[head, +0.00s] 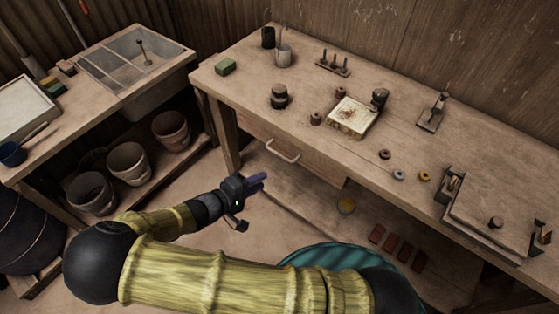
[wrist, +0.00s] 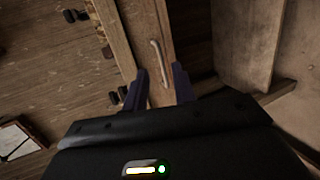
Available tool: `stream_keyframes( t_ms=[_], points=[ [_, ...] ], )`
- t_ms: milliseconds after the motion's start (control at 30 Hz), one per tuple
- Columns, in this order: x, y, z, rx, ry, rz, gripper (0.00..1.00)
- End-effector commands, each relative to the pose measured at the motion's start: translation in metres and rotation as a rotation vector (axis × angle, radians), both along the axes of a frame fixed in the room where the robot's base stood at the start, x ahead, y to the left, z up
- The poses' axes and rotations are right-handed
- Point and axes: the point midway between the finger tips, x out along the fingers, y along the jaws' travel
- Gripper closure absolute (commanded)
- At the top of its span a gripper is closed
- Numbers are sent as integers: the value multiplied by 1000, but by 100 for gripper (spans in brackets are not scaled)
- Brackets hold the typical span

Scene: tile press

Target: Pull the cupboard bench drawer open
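The bench drawer (head: 307,161) is a wooden front under the bench top, and it looks closed. The handle (wrist: 158,62) lies ahead, between the fingertips in the picture. The drawer front (wrist: 148,22) runs up the middle of that view.
The bench top (head: 233,94) holds a tile (head: 352,116), small pots and tools. Below, a shelf (head: 282,193) carries several reddish bars (head: 399,247). A left bench (head: 171,82) has a sink and buckets beneath. The floor between the benches is clear.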

Motion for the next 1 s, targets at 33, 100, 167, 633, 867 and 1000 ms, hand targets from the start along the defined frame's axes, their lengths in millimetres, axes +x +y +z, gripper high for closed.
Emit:
stream_keyframes(
  t_ms=[33, 100, 167, 633, 867, 1000],
  points=[
    [-1, 14, -9, -27, -44, 55, 73],
    [-2, 28, -11, -46, -91, 109, 73],
    [-2, 36, -11, -55, -119, 138, 73],
    [0, 38, -10, -60, -135, 154, 73],
    [20, 21, -15, -63, -135, 151, 73],
    [39, 6, -20, -62, -135, 150, 73]
  ],
)
